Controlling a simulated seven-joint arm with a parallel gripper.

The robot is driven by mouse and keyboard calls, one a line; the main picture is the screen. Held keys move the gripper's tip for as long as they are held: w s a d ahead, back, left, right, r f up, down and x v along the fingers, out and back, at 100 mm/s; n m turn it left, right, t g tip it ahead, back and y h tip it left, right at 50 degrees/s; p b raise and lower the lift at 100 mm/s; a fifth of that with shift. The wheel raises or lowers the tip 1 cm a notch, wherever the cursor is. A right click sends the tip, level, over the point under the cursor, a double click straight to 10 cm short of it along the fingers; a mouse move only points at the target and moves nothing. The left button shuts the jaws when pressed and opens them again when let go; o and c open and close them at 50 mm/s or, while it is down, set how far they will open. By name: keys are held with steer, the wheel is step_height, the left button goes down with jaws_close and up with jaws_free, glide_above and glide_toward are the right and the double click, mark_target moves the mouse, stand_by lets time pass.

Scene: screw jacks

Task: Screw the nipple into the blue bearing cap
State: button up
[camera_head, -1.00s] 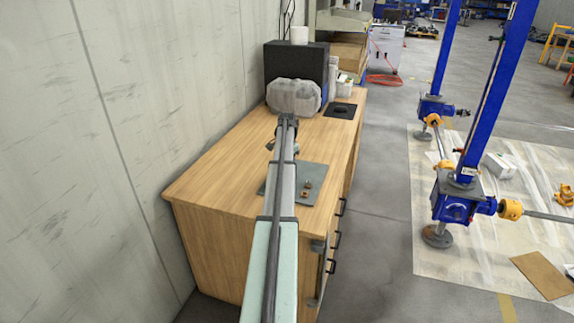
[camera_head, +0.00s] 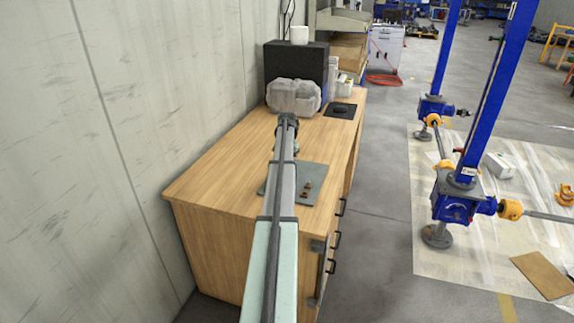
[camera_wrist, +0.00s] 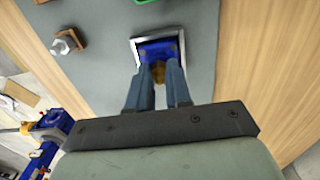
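The blue bearing cap (camera_wrist: 157,50) sits in a square silver metal frame (camera_wrist: 137,56) on a grey plate in the wrist view. My gripper (camera_wrist: 159,72) points at it, its two blue-grey fingers close together. A small brass-coloured piece, which looks like the nipple (camera_wrist: 158,73), is between the fingertips, at the near edge of the cap. The fingers hide part of it, and I cannot tell whether it touches or sits in the cap. In the head view my arm hides the gripper, cap and nipple.
The grey plate (camera_head: 317,177) lies on a wooden workbench (camera_head: 215,165). Near the cap lie a grey hex-shaped part (camera_wrist: 60,47), a copper-brown part (camera_wrist: 75,37) and a green part (camera_wrist: 143,2). A grey lumpy object (camera_head: 294,96) and a black box (camera_head: 297,62) stand at the back.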

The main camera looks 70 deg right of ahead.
jaws_close()
steer(key=m, duration=0.6)
steer(key=shift+m, duration=0.3)
steer(key=m, duration=0.3)
steer(key=shift+m, duration=0.4)
steer(key=m, duration=0.4)
steer(key=shift+f, duration=0.1)
steer(key=m, duration=0.4)
steer(key=shift+m, duration=0.4)
steer(key=m, duration=0.4)
steer(key=shift+f+m, duration=0.1)
steer(key=shift+m, duration=0.3)
